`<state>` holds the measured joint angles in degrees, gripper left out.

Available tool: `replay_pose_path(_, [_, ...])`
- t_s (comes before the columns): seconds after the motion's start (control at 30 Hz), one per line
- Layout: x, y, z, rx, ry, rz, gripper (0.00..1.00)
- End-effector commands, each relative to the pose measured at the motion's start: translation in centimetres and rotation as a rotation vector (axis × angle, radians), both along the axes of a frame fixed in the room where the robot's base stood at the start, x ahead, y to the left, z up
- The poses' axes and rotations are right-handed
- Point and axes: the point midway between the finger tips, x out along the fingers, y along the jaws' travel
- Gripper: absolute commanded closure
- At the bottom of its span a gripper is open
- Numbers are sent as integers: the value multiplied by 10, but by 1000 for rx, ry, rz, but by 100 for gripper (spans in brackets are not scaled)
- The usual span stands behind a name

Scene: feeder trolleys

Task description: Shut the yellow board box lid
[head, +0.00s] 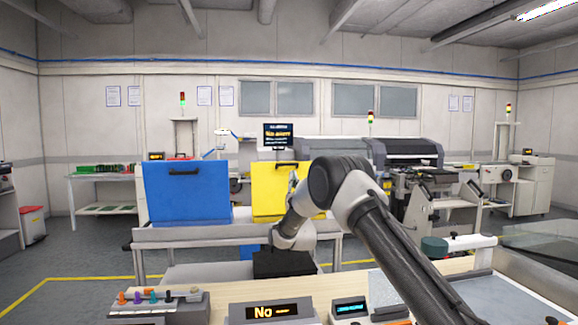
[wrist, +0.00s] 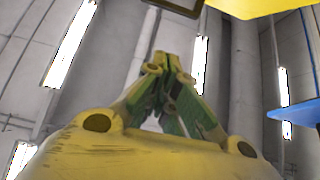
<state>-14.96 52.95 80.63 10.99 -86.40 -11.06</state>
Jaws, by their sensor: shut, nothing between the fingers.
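The yellow board box lid (head: 268,196) stands raised, its broad face towards me, with a dark handle (head: 285,164) near its top edge. A yellow panel, likely the lid (wrist: 262,8), shows at the top right there, apart from the fingertips in the picture.
A blue lid (head: 187,196) stands raised to the left of the yellow one, and its edge shows in the wrist view (wrist: 296,110). A wooden desk (head: 225,296) with small displays lies in front.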

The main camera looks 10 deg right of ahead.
Motion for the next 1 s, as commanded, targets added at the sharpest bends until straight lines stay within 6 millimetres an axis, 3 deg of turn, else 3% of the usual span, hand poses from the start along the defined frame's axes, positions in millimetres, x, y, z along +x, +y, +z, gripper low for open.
replay_pose_path(0.17, [10, -2, 14, 8, -17, -1, 100])
replay_pose_path(0.57, [71, -2, 70, 6, -16, 0, 100])
replay_pose_path(0.73, [94, -2, 55, 5, -12, 0, 100])
replay_pose_path(1.0, [105, -2, 48, 5, -13, 0, 100])
